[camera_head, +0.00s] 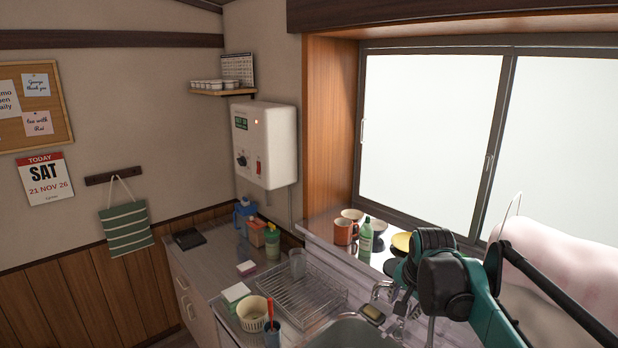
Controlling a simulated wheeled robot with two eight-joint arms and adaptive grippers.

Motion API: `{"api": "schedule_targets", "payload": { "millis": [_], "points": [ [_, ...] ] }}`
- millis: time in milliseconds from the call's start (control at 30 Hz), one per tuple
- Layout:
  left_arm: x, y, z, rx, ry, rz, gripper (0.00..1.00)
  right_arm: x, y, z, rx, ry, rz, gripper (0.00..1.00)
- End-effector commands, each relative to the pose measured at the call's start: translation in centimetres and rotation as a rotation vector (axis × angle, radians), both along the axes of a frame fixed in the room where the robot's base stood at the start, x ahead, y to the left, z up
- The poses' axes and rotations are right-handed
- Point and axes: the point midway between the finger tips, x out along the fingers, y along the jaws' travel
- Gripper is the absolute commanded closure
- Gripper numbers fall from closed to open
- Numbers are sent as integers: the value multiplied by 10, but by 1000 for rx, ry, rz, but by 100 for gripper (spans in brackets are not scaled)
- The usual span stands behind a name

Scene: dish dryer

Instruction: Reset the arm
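My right arm (485,305), teal and black, reaches in from the lower right, in front of the window sill and the sink area. Its black joint housings show, but I cannot make out any gripper fingers. My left arm and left gripper are out of the picture. I see nothing held.
An orange mug (344,232) and green bottle (365,238) stand on the sill.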

Motion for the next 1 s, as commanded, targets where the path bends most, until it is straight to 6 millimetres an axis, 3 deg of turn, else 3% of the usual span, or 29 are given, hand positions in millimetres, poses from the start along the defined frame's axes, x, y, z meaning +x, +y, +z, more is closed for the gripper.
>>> {"api": "schedule_targets", "payload": {
  "millis": [33, 300, 500, 600, 800, 1000],
  "points": [
    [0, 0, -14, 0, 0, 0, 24, -21, 5, -15, -22, -11, 55, 60],
    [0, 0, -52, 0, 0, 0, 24, -119, 27, -79, -166, -82, 367, 60],
    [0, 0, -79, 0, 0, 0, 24, -184, 39, -145, -283, -131, 583, 60],
    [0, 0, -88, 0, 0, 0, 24, -208, 43, -174, -332, -151, 667, 60],
    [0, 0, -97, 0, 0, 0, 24, -231, 46, -205, -390, -172, 761, 60],
    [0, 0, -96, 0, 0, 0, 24, -233, 46, -208, -398, -175, 774, 60]
  ]
}}
